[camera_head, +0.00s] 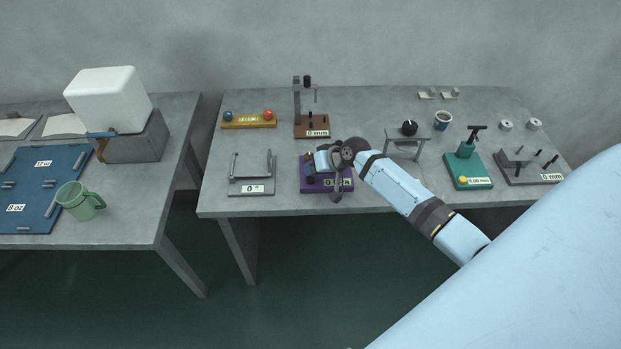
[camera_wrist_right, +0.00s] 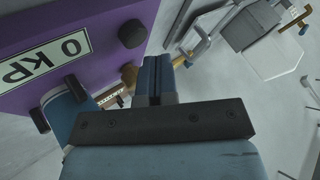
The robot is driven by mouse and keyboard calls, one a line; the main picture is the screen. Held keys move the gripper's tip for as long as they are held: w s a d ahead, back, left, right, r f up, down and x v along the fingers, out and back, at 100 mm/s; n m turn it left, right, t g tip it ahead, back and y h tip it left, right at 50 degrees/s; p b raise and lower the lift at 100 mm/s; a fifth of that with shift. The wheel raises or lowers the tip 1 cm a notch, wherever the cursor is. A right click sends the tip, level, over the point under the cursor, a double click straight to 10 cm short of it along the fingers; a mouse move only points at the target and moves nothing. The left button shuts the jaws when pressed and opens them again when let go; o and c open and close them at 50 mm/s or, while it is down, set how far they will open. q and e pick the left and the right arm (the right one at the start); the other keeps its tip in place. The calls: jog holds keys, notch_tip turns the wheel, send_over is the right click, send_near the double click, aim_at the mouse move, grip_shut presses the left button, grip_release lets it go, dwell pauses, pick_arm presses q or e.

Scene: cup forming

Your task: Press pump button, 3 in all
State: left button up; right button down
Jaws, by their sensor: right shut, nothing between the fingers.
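The purple pump unit (camera_head: 312,187) with a white label sits on the right-hand table near its front edge. In the right wrist view the unit (camera_wrist_right: 62,18) fills the upper left, with a label reading "0 KP" and a dark round knob (camera_wrist_right: 132,33). I cannot tell for certain which part is the pump button. My right gripper (camera_head: 319,160) is over the unit and hides part of it. In the right wrist view its fingers (camera_wrist_right: 157,75) are together and empty, beside a brass-coloured part (camera_wrist_right: 129,75) of the unit. My left gripper is not in view.
A grey stand (camera_head: 251,188) with handles is left of the unit. A brown base with a post (camera_head: 312,131) stands behind. A small frame with a black ball (camera_head: 409,128) and a green lever device (camera_head: 468,170) stand right. A green mug (camera_head: 75,202) is on the left table.

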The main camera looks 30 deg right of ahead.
jog(key=shift+f, duration=0.1)
jog(key=shift+f, duration=0.35)
dwell(0.3)
jog(key=shift+f+b, duration=0.35)
jog(key=shift+f, duration=0.2)
jog(key=shift+r, duration=0.1)
dwell(0.5)
jog(key=shift+r+p, duration=0.85)
jog(key=shift+p, duration=0.1)
